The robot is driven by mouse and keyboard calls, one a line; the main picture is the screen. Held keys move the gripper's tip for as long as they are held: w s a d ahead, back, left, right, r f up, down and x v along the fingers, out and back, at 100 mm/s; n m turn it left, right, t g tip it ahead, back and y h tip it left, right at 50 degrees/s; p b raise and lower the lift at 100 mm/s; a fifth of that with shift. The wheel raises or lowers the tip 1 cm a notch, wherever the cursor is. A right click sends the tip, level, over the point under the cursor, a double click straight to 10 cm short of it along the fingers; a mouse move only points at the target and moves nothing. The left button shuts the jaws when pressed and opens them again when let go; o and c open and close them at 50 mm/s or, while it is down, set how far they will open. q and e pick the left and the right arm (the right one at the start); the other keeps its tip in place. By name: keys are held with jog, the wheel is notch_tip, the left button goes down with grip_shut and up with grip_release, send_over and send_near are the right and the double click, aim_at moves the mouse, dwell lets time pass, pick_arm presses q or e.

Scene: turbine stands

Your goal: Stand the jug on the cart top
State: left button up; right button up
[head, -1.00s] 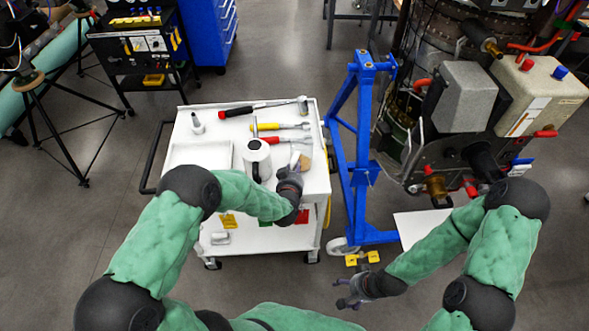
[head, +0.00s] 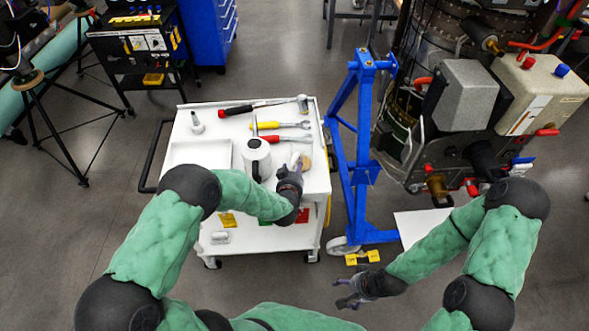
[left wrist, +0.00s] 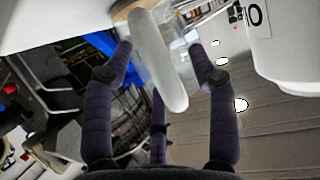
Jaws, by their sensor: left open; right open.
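A white rounded body with a dark mark at the upper right of the left wrist view (left wrist: 287,45) is probably the same jug. My left gripper (head: 293,168) is open just right of the jug, over the cart's right part. In the left wrist view its fingers are spread on either side of a white handle (left wrist: 158,60), with no clear grip on it. My right gripper (head: 345,290) is open and empty, low over the floor right of the cart.
A brush (head: 307,162) with a tan end lies beside my left gripper. A hammer (head: 258,106), a yellow-handled tool (head: 280,126) and a red-handled tool (head: 286,139) lie behind. A shallow white tray (head: 190,151) is left of the jug. A blue stand (head: 360,160) borders the cart's right.

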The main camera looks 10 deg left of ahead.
dwell(0.3)
pick_arm(q)
jog(key=shift+p+v, duration=0.55)
jog(key=shift+v, duration=0.25)
jog(key=p+v, duration=0.3)
jog(key=v, duration=0.2)
jog(key=shift+s+r, duration=0.1)
jog(key=shift+s, duration=0.1)
jog(key=s+d+f+g+h+b, duration=0.2)
jog(key=s+f+g, duration=0.4)
jog(key=s+f, duration=0.4)
jog(key=s+d+f+n+g+h+b, duration=0.1)
jog(key=s+d+f+g+h+b, duration=0.2)
jog(key=s+f+g, duration=0.4)
jog(key=s+f, duration=0.3)
jog(key=s, duration=0.3)
jog(key=shift+s+f, duration=0.25)
jog(key=shift+s, duration=0.15)
jog(key=shift+d, duration=0.15)
